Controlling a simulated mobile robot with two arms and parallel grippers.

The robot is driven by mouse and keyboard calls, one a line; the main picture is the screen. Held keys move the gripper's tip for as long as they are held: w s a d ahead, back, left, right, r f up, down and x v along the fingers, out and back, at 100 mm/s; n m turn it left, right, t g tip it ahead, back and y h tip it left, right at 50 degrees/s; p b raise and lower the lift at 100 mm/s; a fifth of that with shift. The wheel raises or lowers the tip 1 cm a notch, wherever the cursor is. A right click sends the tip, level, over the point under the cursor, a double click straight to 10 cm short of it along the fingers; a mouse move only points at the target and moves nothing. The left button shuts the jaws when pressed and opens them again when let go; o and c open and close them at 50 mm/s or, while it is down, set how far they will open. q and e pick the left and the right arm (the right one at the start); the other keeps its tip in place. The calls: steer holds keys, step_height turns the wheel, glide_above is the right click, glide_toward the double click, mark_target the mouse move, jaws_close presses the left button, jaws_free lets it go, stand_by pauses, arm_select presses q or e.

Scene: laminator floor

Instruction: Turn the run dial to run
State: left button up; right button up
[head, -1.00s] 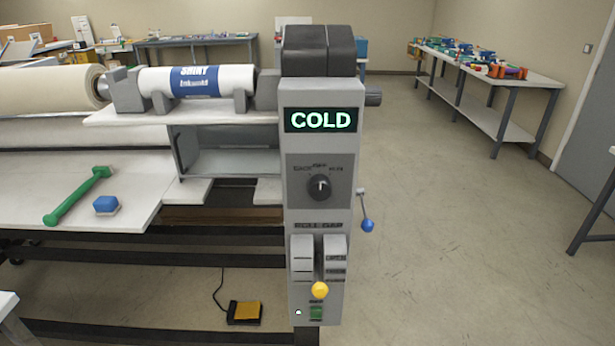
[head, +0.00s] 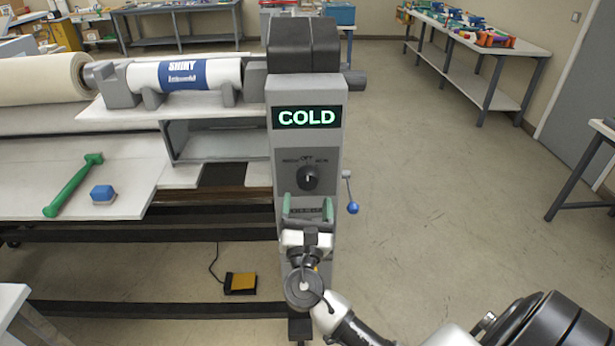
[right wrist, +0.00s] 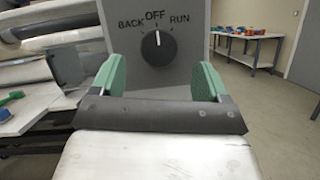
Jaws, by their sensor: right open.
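The run dial (head: 309,177) is a round black knob on the front of the grey machine column (head: 336,130), under a screen (head: 307,117) reading COLD. In the right wrist view the dial (right wrist: 158,48) shows its white mark pointing up at OFF, with BACK to the left and RUN to the right. My right gripper (head: 308,208) is open with green fingers, just below the dial in the head view. In the right wrist view the fingers (right wrist: 165,80) stand apart with the dial beyond and between them, not touching it. My left gripper is not in view.
A lever with a blue ball (head: 352,208) sticks out at the column's right side. A green tool (head: 73,187) and a blue block (head: 103,194) lie on the white table at left. A yellow pedal (head: 241,283) is on the floor. The floor at right is open.

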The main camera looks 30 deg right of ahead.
mark_target(307, 185)
steer(key=p+x, duration=0.1)
steer(key=x, duration=0.4)
steer(key=shift+w+d, duration=0.1)
steer(key=shift+w, duration=0.05)
steer(key=c, duration=0.9)
